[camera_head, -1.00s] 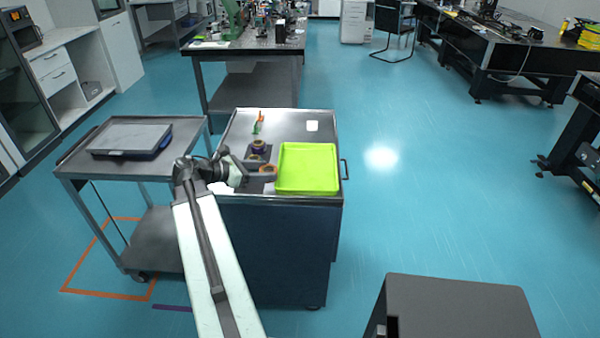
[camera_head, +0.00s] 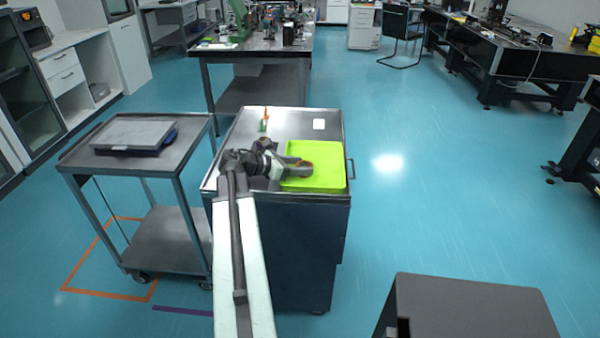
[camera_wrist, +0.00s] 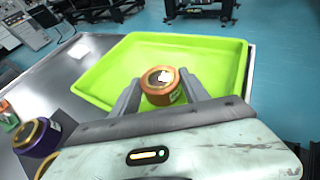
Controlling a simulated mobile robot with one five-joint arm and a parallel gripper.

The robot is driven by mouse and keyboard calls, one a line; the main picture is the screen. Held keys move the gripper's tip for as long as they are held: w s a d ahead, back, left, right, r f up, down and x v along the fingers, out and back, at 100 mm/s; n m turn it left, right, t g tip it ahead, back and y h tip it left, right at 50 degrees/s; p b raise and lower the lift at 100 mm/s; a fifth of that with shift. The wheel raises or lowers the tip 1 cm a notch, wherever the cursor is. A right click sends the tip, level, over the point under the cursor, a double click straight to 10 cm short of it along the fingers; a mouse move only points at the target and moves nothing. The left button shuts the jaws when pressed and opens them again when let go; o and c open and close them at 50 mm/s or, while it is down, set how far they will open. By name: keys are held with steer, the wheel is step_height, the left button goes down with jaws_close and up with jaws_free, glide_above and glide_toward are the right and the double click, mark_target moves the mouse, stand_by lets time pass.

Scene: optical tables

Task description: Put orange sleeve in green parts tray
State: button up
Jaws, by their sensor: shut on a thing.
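The orange sleeve (camera_wrist: 160,86) is a short copper-orange ring with a dark hollow middle. My gripper (camera_wrist: 158,95) is shut on it, one finger on each side, in the wrist view. In the head view my gripper (camera_head: 304,168) is over the left part of the green parts tray (camera_head: 328,182), and only a bit of orange shows there. The tray, a shallow bright green tray with raised rims, also shows in the wrist view (camera_wrist: 110,74). It looks empty. The sleeve appears over the tray's near part; its exact height above the floor of the tray is unclear.
A purple ring-topped part (camera_wrist: 38,138) stands left of my gripper on the metal cart top (camera_head: 288,124). A green and orange item (camera_head: 264,122) and a white square (camera_head: 319,124) lie farther back. A second cart (camera_head: 85,160) with a flat device stands at left.

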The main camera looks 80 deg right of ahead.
steer(key=shift+f, duration=0.1)
steer(key=o, duration=1.6)
steer(key=shift+c, duration=0.2)
steer(key=shift+w+a+r, duration=0.15)
steer(key=shift+w+r, duration=0.05)
steer(key=shift+r, duration=0.25)
steer(key=p+v, duration=0.4)
steer(key=v, duration=0.6)
steer(key=shift+w+a+r+p, duration=0.15)
steer(key=shift+a+p, duration=0.1)
steer(key=shift+p, duration=0.05)
steer(key=shift+w+a, duration=0.25)
steer(key=shift+w, duration=0.1)
